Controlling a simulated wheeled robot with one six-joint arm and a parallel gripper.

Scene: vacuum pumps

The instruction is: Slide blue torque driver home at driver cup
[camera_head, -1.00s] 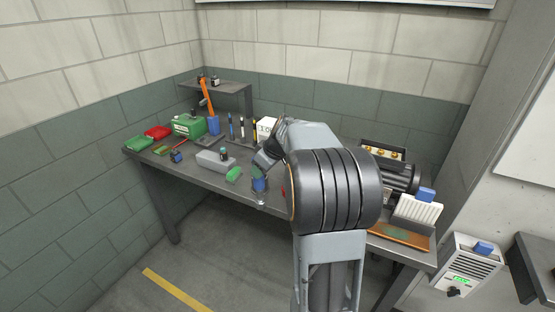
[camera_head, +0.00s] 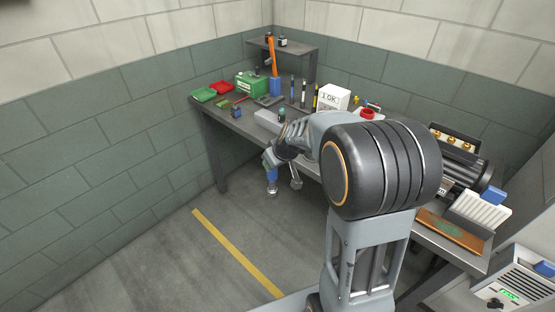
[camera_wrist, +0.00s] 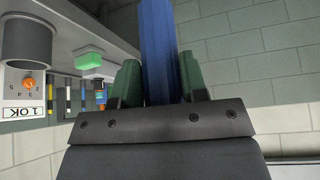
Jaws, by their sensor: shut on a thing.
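My gripper (camera_head: 268,162) is shut on the blue torque driver (camera_head: 271,178), which hangs down in front of the table's front edge, over open floor. In the wrist view the blue shaft of the driver (camera_wrist: 159,50) stands between the two green fingers of my gripper (camera_wrist: 160,85). A small silver fitting (camera_head: 296,178) at the table's front edge, to the right of the driver, may be the driver cup; I cannot tell for sure. A grey hollow cylinder (camera_wrist: 28,45) at the left of the wrist view may be the same part. The driver is apart from it.
The grey table (camera_head: 225,128) holds a green case (camera_head: 251,84), red and green trays, a blue cup (camera_head: 275,88) with an orange tool, upright pens and a white box (camera_head: 332,98). A pump (camera_head: 462,168) stands at right. Floor at left is clear.

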